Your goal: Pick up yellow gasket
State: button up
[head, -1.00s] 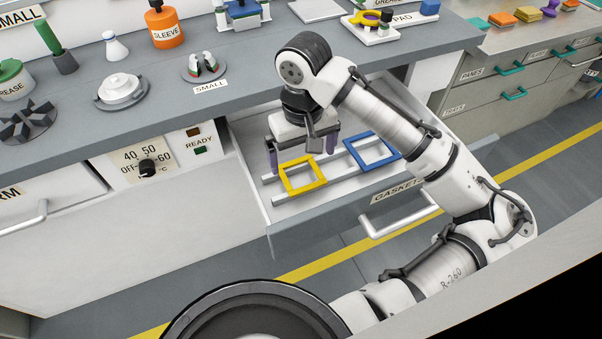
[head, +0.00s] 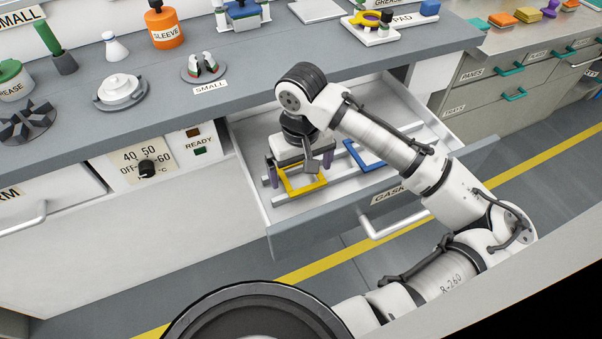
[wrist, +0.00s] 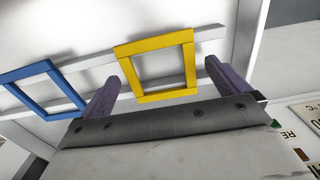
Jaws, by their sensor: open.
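The yellow gasket (head: 307,192), a square frame, lies on the light rails in the open drawer. It also shows whole in the wrist view (wrist: 153,42). My gripper (head: 300,172) is open and empty, low over the drawer at the gasket. In the wrist view, the purple fingers of my gripper (wrist: 160,72) stand apart, one on each side of the yellow frame, with a gap on both sides. The gasket's far edge is partly hidden by the gripper in the head view. I cannot tell whether the fingertips are level with the gasket.
A blue gasket (head: 361,160) lies on the rails to the right, partly behind my arm; it is left of the yellow one in the wrist view (wrist: 25,73). The drawer front (head: 330,222) with its handle (head: 395,226) and the grey counter (head: 250,88) bound the space.

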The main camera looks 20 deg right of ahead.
jog(key=shift+f, duration=0.1)
jog(key=c, duration=1)
notch_tip(320, 180, up, 21)
jog(key=p, duration=0.2)
jog(key=shift+f, duration=0.2)
